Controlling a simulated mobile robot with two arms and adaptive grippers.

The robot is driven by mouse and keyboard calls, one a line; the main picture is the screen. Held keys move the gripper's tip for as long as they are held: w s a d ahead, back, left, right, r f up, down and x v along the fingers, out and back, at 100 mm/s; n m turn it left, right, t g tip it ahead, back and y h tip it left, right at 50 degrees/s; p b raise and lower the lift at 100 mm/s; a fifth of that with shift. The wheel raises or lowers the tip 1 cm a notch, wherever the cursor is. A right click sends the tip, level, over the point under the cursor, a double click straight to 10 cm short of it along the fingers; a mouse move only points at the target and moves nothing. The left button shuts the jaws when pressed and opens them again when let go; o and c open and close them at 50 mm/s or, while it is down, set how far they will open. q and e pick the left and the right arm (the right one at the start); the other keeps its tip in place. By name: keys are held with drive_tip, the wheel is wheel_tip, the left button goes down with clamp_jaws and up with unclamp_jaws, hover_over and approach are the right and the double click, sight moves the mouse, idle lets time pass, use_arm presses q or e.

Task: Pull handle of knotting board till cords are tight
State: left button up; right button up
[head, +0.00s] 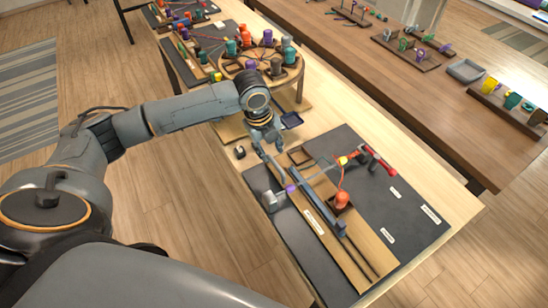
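The knotting board (405,222) is a dark grey panel with a pale wooden strip, lying on the light wooden table. A long grey bar (322,207) runs along the strip. An orange-red cord (342,180) runs between a yellow piece (342,161) and an orange-red knob (341,199). A red-ended bar (380,163) sits at the board's far right. I cannot tell which part is the handle. My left gripper (267,146) points down at the board's far left end, fingers apart. I cannot tell whether it touches anything. My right gripper is out of view.
A round stand (262,72) with coloured bobbins is behind my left gripper. A purple piece (290,188) and a pale grey block (271,199) are on the board. A brown table (430,103) stands beyond.

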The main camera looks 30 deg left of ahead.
sight(275, 164)
use_arm(q)
drive_tip(key=f, duration=0.4)
drive_tip(key=w+f, duration=0.1)
drive_tip(key=shift+d+f+p, duration=0.25)
drive_tip(key=shift+f+p, duration=0.05)
drive_tip(key=shift+f, duration=0.1)
clamp_jaws()
